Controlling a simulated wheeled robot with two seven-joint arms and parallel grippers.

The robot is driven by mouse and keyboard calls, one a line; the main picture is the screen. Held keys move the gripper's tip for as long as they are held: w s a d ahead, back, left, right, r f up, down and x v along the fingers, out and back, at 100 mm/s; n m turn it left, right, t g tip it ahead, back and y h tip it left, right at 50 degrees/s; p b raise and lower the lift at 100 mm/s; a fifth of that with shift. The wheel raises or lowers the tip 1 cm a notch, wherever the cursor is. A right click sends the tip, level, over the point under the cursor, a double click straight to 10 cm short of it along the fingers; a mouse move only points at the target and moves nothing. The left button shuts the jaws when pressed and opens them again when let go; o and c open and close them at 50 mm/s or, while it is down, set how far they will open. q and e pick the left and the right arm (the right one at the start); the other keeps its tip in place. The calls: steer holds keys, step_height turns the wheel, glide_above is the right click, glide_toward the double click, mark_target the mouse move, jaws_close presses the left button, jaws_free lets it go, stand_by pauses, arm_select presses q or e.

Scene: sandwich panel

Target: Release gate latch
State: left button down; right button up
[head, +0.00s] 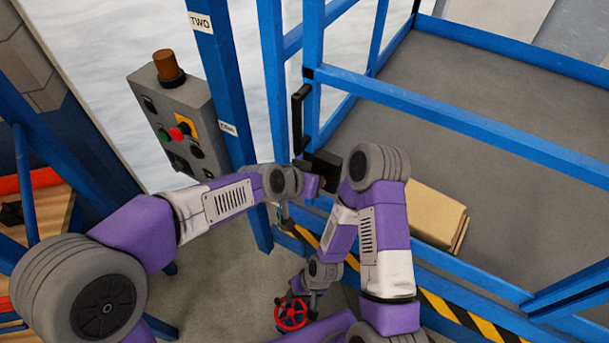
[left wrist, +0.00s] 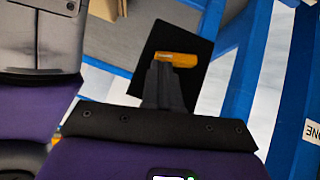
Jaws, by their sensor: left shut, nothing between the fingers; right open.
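The gate latch shows in the left wrist view as a black plate (left wrist: 200,47) with an orange lever (left wrist: 180,60). My left gripper (left wrist: 160,66) is shut and empty, with its fingertips at the left end of the lever. I cannot tell whether they touch it. In the head view the black plate (head: 322,163) is on the blue gate (head: 312,75), and the left gripper (head: 312,184) is just below it, partly hidden by my arms. The lever is hidden there. My right gripper (head: 298,297) is open, low down above a red handwheel (head: 291,316); contact is unclear.
A grey control box (head: 172,115) with buttons and an orange-brown beacon (head: 166,64) is left of the blue post (head: 222,80). A black handle (head: 298,118) is on the gate's edge. A cardboard box (head: 432,215) lies inside the enclosure, behind blue rails.

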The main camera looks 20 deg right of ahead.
arm_select(q)
steer(key=shift+r, duration=0.1)
steer(key=shift+r+p, duration=0.5)
steer(key=shift+r, duration=0.25)
steer(key=s+a+r, duration=0.2)
steer(key=r, duration=0.3)
steer(key=s+a+r+p, duration=0.1)
steer(key=s+a+r, duration=0.1)
steer(key=r, duration=0.4)
steer(key=shift+s+a, duration=0.2)
steer(key=shift+a, duration=0.6)
steer(key=shift+f, duration=0.1)
